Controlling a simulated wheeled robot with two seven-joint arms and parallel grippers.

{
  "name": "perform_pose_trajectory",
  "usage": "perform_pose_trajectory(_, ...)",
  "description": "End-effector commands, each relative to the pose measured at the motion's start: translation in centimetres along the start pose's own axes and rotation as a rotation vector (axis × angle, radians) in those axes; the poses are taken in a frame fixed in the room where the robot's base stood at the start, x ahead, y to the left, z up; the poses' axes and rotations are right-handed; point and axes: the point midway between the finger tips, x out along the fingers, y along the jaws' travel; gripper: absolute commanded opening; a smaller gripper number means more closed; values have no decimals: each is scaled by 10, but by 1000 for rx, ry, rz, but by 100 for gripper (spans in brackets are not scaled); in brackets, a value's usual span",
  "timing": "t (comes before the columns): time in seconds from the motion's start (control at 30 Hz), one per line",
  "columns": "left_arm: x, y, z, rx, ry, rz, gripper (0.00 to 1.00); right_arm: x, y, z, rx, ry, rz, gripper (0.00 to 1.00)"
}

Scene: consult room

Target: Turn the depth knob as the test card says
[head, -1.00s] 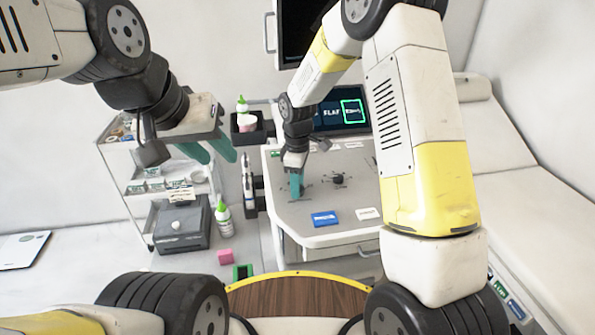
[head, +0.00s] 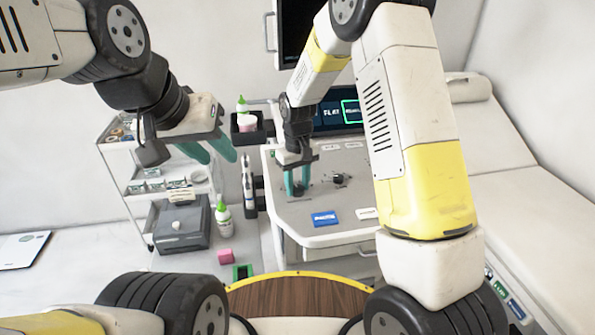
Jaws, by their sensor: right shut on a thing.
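My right gripper (head: 297,190) points down at the grey console top (head: 330,238). Its two teal fingers are shut on a small dark knob (head: 297,189), mostly hidden between them. Another dark knob (head: 341,178) stands just to the right, apart from the gripper. A blue card (head: 324,219) with white print lies near the front of the console; the print is too small to read. A dark screen (head: 332,117) behind shows a word like "FLAT" and a green-outlined box. My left gripper (head: 211,152) is open and empty, left of the console.
A white card (head: 366,213) lies right of the blue one, partly behind my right arm. A bottle holder (head: 248,134) is at the console's left edge. A trolley (head: 140,190) stands left, a couch (head: 530,220) right.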

Motion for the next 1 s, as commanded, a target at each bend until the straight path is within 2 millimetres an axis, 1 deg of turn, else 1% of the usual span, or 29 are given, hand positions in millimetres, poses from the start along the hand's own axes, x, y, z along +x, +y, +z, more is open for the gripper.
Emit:
perform_pose_trajectory(0.2, 0, 0, 0, 0, 0, 0, 36, -1, 0, 0, 197, 1, 1, 0)
perform_pose_trajectory(0.5, 0, 0, 0, 0, 0, 0, 36, -1, 1, 0, 411, 2, 1, 0)
perform_pose_trajectory(0.7, 0, 0, 0, 0, 0, 0, 36, -1, 0, -1, 494, 2, 0, 0)
perform_pose_trajectory(1.0, 0, 0, 0, 0, 0, 0, 36, -1, 0, -1, 541, 2, 0, 0)
